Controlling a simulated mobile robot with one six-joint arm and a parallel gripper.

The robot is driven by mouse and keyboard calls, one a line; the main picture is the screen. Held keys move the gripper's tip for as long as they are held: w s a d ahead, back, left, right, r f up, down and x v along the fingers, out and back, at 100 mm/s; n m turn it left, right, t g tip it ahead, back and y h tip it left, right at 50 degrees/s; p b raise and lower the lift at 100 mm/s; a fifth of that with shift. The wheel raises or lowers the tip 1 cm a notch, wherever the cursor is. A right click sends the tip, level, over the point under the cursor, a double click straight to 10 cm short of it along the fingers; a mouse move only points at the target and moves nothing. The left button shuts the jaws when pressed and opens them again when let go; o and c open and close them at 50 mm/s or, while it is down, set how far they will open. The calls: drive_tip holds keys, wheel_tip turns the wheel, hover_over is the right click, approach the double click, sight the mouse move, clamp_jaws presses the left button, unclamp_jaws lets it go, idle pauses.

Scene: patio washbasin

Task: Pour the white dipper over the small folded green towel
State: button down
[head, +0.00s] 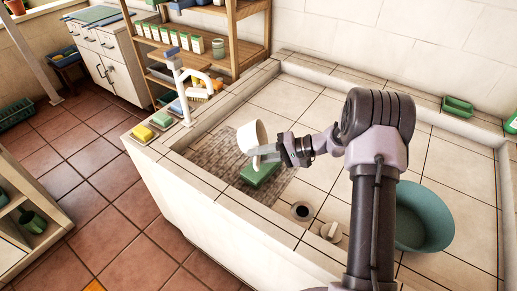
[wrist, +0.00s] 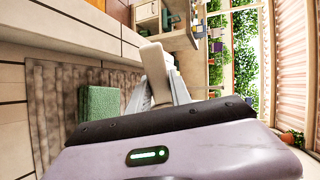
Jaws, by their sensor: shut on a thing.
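The white dipper (head: 258,133) is tilted in the air above the basin floor in the head view. My gripper (head: 268,154) is shut on its handle, which shows pale between the fingers in the wrist view (wrist: 156,62). The small folded green towel (head: 261,174) lies on a brown slatted mat (head: 213,137), just below the dipper. The towel also shows left of my gripper in the wrist view (wrist: 98,108). The dipper partly covers the area behind it, and I cannot see whether it holds water.
A white tap (head: 183,92) stands on the left rim beside yellow and green sponges (head: 142,133). A teal tub (head: 428,215) sits at the right, with a round drain (head: 302,211) nearer the front wall. A wooden shelf (head: 240,45) stands behind. Tiles between mat and tub are mostly clear.

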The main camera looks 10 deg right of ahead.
wheel_tip(320, 180, up, 3)
drive_tip(key=g+h+p, duration=0.1)
drive_tip(key=h+p, duration=0.2)
drive_tip(key=p, duration=0.2)
drive_tip(key=shift+h+p, duration=0.3)
drive_tip(key=shift+h, duration=0.1)
drive_tip(key=shift+a+r+g+h+p, duration=0.1)
drive_tip(key=shift+r+g+h+p, duration=0.2)
drive_tip(key=shift+h+p, duration=0.9)
drive_tip(key=shift+p, duration=0.25)
drive_tip(key=shift+f+p, duration=0.25)
drive_tip(key=shift+p, duration=0.15)
drive_tip(key=r+g+h+p, duration=0.1)
drive_tip(key=h+p, duration=0.1)
drive_tip(key=p, duration=0.2)
drive_tip(key=shift+r, duration=0.25)
drive_tip(key=h+p, duration=0.2)
drive_tip(key=p, duration=0.2)
drive_tip(key=r+h+p, duration=0.1)
drive_tip(key=p, duration=0.4)
drive_tip(key=shift+r+g+h, duration=0.3)
drive_tip(key=shift+g+h, duration=0.1)
drive_tip(key=shift+h+p, duration=0.4)
drive_tip(key=shift+p, duration=0.05)
drive_tip(key=shift+f, duration=0.25)
